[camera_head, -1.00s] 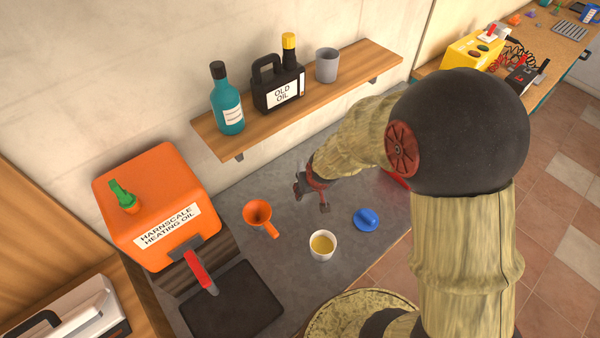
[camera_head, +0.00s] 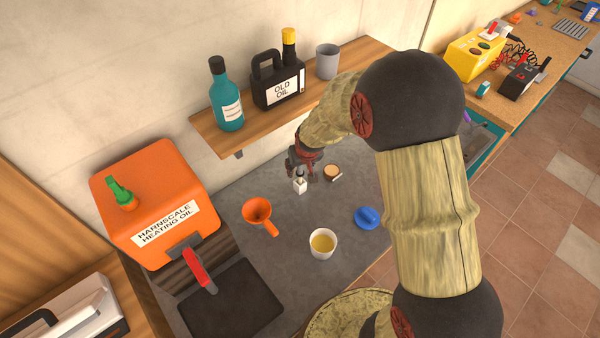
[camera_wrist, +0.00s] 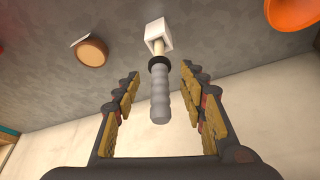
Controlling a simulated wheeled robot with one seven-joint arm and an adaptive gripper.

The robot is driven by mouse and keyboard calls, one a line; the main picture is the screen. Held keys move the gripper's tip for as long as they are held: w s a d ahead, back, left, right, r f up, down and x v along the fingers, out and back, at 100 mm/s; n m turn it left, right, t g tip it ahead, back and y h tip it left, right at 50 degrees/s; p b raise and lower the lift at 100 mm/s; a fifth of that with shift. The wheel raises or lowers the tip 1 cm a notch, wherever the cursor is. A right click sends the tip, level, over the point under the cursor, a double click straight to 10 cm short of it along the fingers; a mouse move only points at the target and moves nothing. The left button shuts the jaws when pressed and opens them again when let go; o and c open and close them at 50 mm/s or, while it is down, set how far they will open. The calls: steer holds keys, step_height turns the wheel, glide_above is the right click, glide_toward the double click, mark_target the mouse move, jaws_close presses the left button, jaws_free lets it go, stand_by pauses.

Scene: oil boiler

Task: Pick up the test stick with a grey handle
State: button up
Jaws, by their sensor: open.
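The test stick has a grey ribbed handle (camera_wrist: 160,93) with a dark collar, and its lower end stands in a small white holder (camera_wrist: 158,36) on the grey counter. In the wrist view the handle lies between the two open fingers of my gripper (camera_wrist: 160,110), with a gap on each side. In the head view my gripper (camera_head: 303,168) is at the white holder (camera_head: 299,185), and the handle is mostly hidden by the gripper.
A round brown-topped piece (camera_head: 332,172) sits just right of the holder. An orange funnel (camera_head: 258,212), a white cup of yellow liquid (camera_head: 323,243) and a blue object (camera_head: 367,217) stand nearby. The wooden shelf (camera_head: 330,97) with bottles is behind and above.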

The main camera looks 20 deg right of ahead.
steer(key=shift+c, duration=0.5)
jaws_close()
